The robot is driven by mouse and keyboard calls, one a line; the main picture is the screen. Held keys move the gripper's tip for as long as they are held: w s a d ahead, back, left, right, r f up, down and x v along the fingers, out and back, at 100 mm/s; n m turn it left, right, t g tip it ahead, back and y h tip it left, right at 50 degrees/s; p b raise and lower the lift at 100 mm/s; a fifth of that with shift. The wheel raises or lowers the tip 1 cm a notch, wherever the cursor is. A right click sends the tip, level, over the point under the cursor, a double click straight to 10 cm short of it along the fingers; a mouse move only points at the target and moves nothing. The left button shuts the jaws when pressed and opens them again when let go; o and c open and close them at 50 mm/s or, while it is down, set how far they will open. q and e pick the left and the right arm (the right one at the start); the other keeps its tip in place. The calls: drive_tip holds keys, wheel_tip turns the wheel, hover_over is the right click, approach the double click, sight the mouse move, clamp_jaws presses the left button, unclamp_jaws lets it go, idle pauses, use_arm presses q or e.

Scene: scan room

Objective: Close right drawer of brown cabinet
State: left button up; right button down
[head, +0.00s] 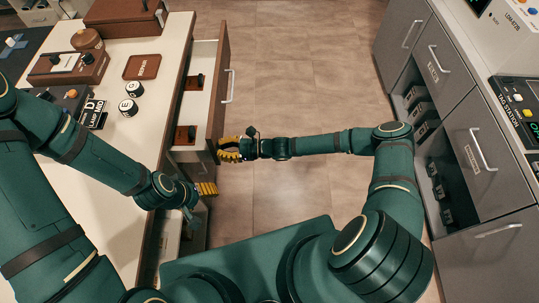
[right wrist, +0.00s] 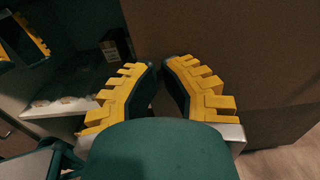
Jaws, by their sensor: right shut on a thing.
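The brown cabinet (head: 178,98) has a white top and stands on the left in the head view. Its drawer (head: 219,70) is pulled out, with a brown front, a pale handle (head: 229,86) and a white inside. My right gripper (head: 229,151) is at the near end of that front. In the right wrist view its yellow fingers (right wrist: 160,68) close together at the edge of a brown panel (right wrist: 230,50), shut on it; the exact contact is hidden. My left gripper (head: 205,189) is beside the cabinet's near part, its finger opening unclear.
Dark small items (head: 194,82) lie in the drawer. The white top carries boxes, a brown tray (head: 142,67) and labelled round pieces (head: 134,89). A grey cabinet (head: 480,150) stands on the right. The floor (head: 300,85) between is clear.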

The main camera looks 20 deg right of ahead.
sight(179, 150)
drive_tip(key=x, duration=1.4)
drive_tip(key=shift+d+b, duration=0.1)
drive_tip(key=shift+b, duration=0.3)
use_arm(q)
drive_tip(key=shift+f, duration=0.45)
